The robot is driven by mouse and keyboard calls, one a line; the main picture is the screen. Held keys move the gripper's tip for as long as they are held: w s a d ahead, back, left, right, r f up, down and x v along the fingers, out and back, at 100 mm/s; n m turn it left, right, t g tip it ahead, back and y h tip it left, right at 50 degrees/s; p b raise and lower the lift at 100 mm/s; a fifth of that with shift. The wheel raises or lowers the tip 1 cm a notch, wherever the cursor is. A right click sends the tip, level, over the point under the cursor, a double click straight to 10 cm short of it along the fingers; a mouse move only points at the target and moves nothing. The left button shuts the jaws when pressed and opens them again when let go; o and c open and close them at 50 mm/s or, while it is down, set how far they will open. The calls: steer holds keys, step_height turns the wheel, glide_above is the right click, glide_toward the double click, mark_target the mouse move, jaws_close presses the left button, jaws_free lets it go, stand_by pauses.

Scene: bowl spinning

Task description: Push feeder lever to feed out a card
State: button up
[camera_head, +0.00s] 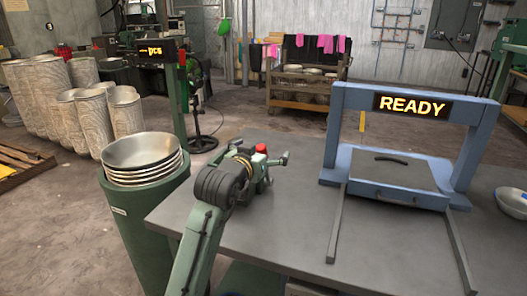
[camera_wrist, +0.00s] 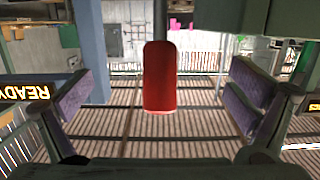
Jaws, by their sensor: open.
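My gripper (camera_head: 274,166) is over the left part of the grey table, with its fingers pointing away to the right. In the wrist view, my gripper (camera_wrist: 160,98) is open, with its two purple-padded fingers wide apart. A rounded red piece (camera_wrist: 160,76), perhaps the lever's knob, shows between the fingers with clear gaps on both sides. In the head view a small red piece (camera_head: 261,148) shows at my gripper; I cannot tell surely that it is the same one. No card can be made out.
A blue frame (camera_head: 338,120) with a lit READY sign (camera_head: 411,105) stands on the grey table (camera_head: 285,235), right of my gripper. A metal bowl (camera_head: 513,201) is at the right edge. Stacked bowls (camera_head: 143,150) sit in a green bin (camera_head: 140,225) at left. Bare tabletop lies between arm and frame.

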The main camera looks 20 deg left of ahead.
steer(key=s+r, duration=0.1)
steer(key=s, duration=0.8)
steer(key=shift+a+r, duration=0.15)
steer(key=shift+r, duration=0.15)
steer(key=shift+r, duration=0.1)
